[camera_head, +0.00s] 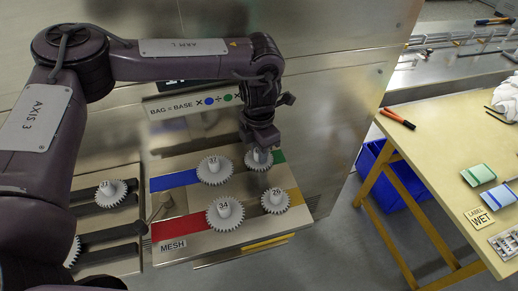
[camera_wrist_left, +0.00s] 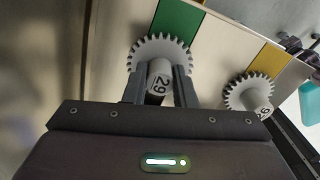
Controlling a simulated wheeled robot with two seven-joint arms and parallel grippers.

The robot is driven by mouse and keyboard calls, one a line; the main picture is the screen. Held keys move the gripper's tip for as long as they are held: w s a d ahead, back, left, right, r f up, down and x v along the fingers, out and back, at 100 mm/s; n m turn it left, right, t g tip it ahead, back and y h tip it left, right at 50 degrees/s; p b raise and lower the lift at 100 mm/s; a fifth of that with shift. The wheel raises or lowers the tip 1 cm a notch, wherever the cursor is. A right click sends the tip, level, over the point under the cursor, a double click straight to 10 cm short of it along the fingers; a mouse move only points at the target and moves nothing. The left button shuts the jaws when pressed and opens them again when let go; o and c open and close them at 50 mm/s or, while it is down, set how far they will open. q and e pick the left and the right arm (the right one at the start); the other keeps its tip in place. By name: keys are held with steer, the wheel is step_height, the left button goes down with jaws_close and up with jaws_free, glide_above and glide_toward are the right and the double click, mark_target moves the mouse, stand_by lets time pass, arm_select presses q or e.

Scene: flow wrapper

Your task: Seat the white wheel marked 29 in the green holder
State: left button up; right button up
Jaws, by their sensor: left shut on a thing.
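The white toothed wheel marked 29 (camera_wrist_left: 158,82) is between the fingers of my left gripper (camera_wrist_left: 160,90), which is shut on its hub. In the head view the wheel (camera_head: 258,160) is at the green strip (camera_head: 278,157) on the panel, the green holder's place. The green strip (camera_wrist_left: 176,22) also shows just beyond the wheel in the left wrist view. My left gripper (camera_head: 260,142) is right above the wheel in the head view. I cannot tell whether the wheel is fully down on its post. My right gripper is not in view.
Wheels marked 37 (camera_head: 214,169), 34 (camera_head: 225,213) and 26 (camera_head: 275,200) stand close by on the panel (camera_head: 197,243). More wheels sit on a dark rack (camera_head: 112,193) at the left. A wooden table (camera_head: 440,140) and blue bin (camera_head: 385,175) are at the right.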

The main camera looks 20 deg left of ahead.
arm_select(q)
steer(key=shift+f, duration=0.1)
steer(key=o, duration=1.1)
steer(key=shift+r, duration=0.4)
step_height(320, 180, up, 7)
steer(key=shift+b, duration=0.55)
